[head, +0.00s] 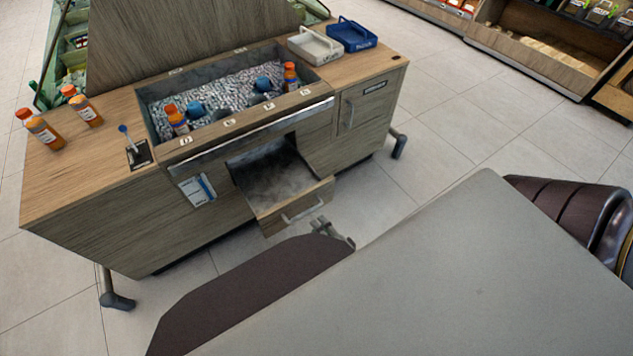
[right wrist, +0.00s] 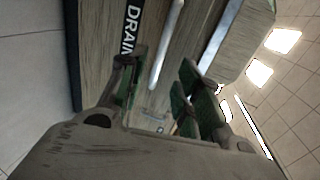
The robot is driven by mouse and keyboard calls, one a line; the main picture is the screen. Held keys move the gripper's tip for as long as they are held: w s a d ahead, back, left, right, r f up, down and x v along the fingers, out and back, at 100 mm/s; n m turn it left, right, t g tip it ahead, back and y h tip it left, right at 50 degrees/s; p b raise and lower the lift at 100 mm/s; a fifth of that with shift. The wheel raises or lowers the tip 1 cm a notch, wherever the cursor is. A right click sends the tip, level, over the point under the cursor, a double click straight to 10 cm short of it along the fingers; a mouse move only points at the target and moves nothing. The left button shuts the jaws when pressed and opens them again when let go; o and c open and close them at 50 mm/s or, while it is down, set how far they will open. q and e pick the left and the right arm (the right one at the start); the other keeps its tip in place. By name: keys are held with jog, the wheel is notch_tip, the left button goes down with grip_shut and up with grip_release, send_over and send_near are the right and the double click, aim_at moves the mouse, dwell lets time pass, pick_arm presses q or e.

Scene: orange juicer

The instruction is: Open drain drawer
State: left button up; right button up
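The drain drawer (head: 288,208) stands pulled out from the middle of the wooden counter, its grey interior showing. Its pale bar handle (head: 301,209) is on the front. In the right wrist view, a black "DRAIN" label (right wrist: 132,28) lies beside a pale handle (right wrist: 166,45). My right gripper (head: 325,226) is just off the drawer's front, near the right end of the handle. In the right wrist view its green-padded fingers (right wrist: 160,88) are spread, with the handle's near end between or just beyond them; contact cannot be told. My left gripper is not in view.
The counter (head: 75,170) holds a basin of pellets with bottles, two orange bottles (head: 82,105) on the left, and white (head: 315,46) and blue (head: 350,35) trays. A closed door with a vertical handle (head: 347,115) is right of the drawer.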

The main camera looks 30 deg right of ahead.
jog(key=shift+v, duration=1.7)
